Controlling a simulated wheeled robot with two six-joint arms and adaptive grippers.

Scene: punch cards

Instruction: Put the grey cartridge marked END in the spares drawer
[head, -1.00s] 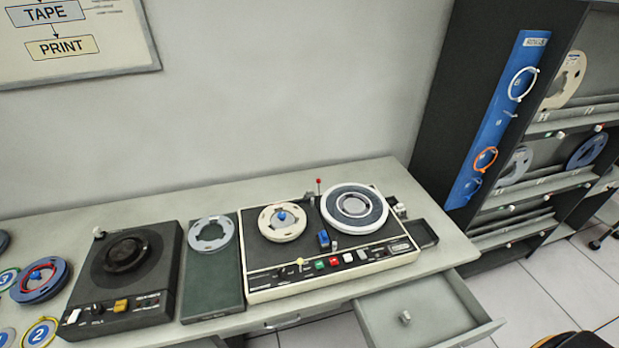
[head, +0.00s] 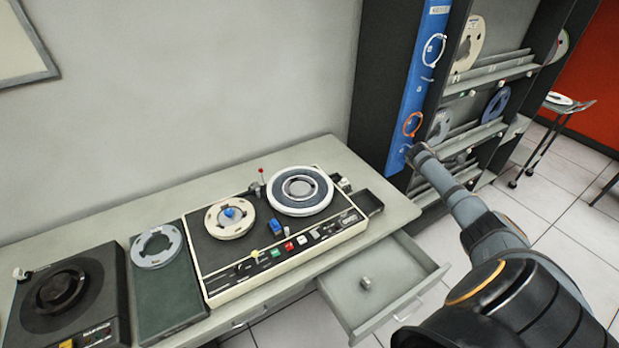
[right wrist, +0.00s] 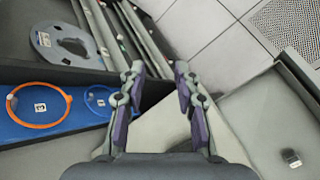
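The open drawer (head: 418,259) sticks out from the front of the desk. A small grey block (head: 365,283) lies inside it. A small grey block (right wrist: 291,158) also shows at the lower right of the right wrist view. I cannot read any marking on it, so I cannot tell if it is the END cartridge. My right gripper (head: 417,153) is up beside the blue panel, beyond the drawer and away from the block. In the right wrist view its fingers (right wrist: 158,70) are apart with nothing between them. My left gripper is not in view.
A tape machine (head: 283,250) with two reels stands on the desk, behind the drawer. A dark rack of reels (head: 478,72) and a blue panel with hooked rings (head: 409,90) stand at the right. A dark turntable unit (head: 85,275) is at the left.

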